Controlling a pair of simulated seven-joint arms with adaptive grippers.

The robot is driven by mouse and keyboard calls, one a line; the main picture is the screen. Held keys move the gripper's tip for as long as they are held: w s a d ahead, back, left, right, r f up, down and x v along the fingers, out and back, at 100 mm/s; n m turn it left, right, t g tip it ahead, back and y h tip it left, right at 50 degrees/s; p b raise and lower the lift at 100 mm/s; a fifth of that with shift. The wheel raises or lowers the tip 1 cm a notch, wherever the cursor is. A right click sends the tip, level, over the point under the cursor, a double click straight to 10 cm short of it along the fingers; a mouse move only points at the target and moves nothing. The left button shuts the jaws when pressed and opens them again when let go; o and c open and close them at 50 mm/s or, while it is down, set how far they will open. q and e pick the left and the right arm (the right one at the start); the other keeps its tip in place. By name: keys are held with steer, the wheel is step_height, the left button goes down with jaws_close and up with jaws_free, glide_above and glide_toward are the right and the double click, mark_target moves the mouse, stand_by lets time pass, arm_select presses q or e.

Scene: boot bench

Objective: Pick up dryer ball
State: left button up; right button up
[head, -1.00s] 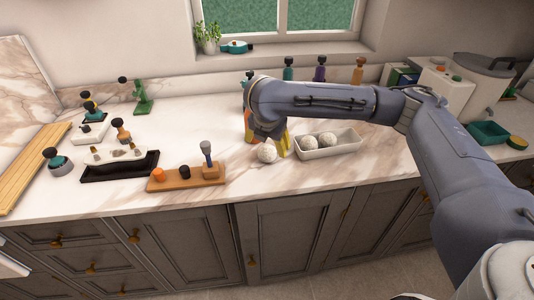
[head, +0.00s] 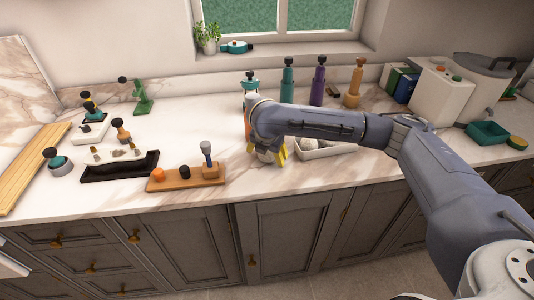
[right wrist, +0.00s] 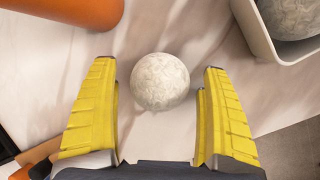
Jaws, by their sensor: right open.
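A pale, round dryer ball (right wrist: 160,82) rests on the marble counter in the right wrist view, between and slightly beyond the yellow fingertips. My right gripper (right wrist: 160,90) is open, with a gap on each side of the ball. In the head view my right gripper (head: 268,156) points down at the counter, and my arm and fingers hide most of that ball. More dryer balls (head: 310,143) sit in the white tray (head: 325,153) to the right, partly hidden by my forearm. My left gripper is not in view.
The tray wall (right wrist: 262,30) stands close on the right in the wrist view, and an orange object (right wrist: 70,12) lies close on the upper left. A wooden board (head: 187,180) with brush and knobs is left of the gripper. Several bottles (head: 318,82) stand behind my arm.

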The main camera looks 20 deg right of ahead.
steer(key=c, duration=1.3)
steer(key=shift+o, duration=0.2)
steer(key=shift+r, duration=0.1)
